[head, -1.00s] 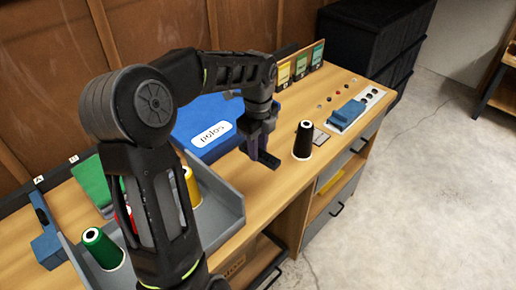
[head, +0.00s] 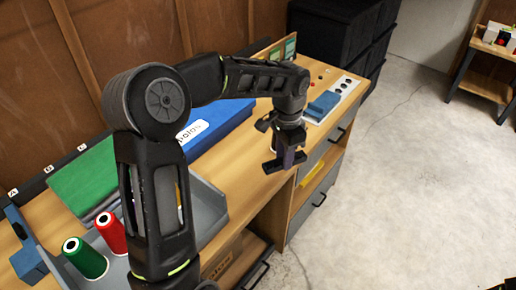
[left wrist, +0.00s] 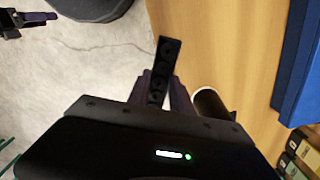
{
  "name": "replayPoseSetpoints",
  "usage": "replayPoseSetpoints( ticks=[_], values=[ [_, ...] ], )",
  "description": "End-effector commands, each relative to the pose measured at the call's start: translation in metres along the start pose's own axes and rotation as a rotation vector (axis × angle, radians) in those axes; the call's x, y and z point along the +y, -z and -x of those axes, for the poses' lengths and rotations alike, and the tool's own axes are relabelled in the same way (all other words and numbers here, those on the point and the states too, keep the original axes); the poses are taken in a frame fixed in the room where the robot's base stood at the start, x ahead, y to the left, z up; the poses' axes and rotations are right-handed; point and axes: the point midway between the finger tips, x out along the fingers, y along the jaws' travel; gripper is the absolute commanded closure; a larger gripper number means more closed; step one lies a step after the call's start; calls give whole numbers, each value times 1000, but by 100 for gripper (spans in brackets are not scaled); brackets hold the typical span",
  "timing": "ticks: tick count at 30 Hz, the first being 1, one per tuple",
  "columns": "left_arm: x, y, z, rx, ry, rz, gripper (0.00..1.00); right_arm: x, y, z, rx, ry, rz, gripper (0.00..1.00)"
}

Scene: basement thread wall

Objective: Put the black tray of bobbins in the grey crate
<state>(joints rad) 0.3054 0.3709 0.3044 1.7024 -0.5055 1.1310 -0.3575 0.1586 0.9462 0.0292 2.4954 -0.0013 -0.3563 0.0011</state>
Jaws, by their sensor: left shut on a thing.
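My left gripper (head: 287,160) is shut on the black tray of bobbins, a narrow dark strip, and holds it near the table's front edge. In the left wrist view the tray (left wrist: 167,62) shows a row of round hollows and sticks out between the purple fingers. The grey crate (head: 211,207) sits on the table at left, partly hidden by my left arm. A green thread cone (head: 85,258) and a red one (head: 111,233) stand at it. What seems to be my right gripper (left wrist: 38,16) shows at the left wrist view's top left; its opening is unclear.
A blue box (head: 222,122) lies behind the left gripper and a green item (head: 85,180) behind the crate. A dark-topped cone (left wrist: 210,102) stands close to the gripper in the left wrist view. A blue device (head: 322,105) sits farther right. Floor at right is clear.

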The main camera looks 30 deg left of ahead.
Motion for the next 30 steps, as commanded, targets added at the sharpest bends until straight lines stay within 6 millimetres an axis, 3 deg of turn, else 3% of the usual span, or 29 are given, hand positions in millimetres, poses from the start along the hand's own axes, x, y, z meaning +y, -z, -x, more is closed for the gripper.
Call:
replayPoseSetpoints(
  ticks=[6, 12, 22, 30],
  values=[
    [38, 37, -9, -1, 3, 365, 100, 0, 0, 0, 0, 0, 0, 34],
    [54, 50, -12, 0, 5, 540, 100, 0, 0, 0, 0, 0, 0, 34],
    [56, 52, -13, 0, 5, 568, 100, 0, 0, 0, 0, 0, 0, 35],
    [55, 52, -13, 0, 5, 568, 100, 0, 0, 0, 0, 0, 0, 57]
  ],
)
